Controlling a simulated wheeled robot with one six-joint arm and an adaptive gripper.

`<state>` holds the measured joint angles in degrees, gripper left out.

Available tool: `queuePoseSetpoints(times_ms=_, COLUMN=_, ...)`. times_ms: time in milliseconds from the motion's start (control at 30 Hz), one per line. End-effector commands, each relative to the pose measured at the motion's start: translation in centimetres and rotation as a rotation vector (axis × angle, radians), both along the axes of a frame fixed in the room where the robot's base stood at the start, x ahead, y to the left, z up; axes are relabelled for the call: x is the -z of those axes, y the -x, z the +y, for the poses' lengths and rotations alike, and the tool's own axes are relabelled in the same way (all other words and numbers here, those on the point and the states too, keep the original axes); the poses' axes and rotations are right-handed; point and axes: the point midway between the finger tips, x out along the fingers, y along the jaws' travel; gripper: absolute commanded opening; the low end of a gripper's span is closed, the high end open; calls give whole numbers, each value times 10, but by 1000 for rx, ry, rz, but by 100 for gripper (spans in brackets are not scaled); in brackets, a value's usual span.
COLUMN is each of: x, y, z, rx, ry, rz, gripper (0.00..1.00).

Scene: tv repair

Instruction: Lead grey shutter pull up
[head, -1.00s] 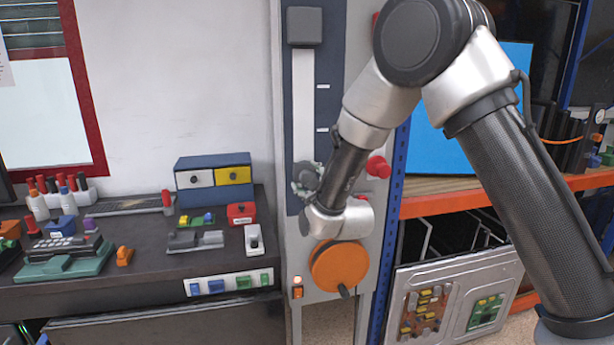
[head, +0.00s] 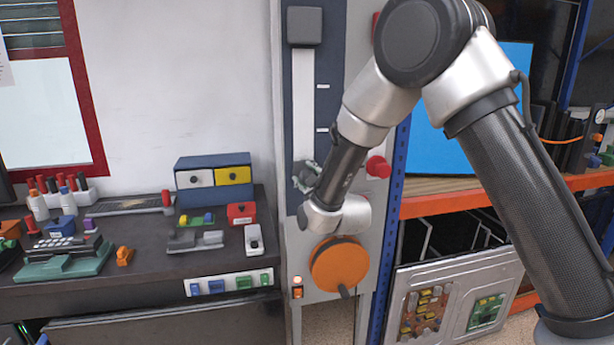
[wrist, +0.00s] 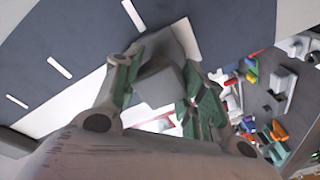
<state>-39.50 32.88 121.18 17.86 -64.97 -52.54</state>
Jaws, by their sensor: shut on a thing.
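A grey block-shaped pull (wrist: 160,84) sits between the two green-grey fingers of my gripper (wrist: 163,92) in the wrist view. My gripper is shut on it. In the head view my gripper (head: 306,176) is at the lower end of a white vertical strip (head: 303,100) on a dark blue panel (head: 331,65). There the fingers and my wrist mostly hide the pull. Another dark grey block (head: 305,26) sits at the top of the strip.
An orange round wheel (head: 338,264) with a small handle is just below my wrist. A red knob (head: 378,166) is right of my forearm. A dark bench (head: 150,262) with small parts and a blue drawer box (head: 213,175) stands left. An orange-edged shelf (head: 450,199) is right.

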Motion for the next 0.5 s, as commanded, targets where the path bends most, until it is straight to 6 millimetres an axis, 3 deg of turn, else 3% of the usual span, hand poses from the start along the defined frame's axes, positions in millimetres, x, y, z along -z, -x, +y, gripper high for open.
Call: queuePoseSetpoints(times_ms=500, x=-33, y=0, z=1, rx=0, ry=-6, rz=-7, gripper=18)
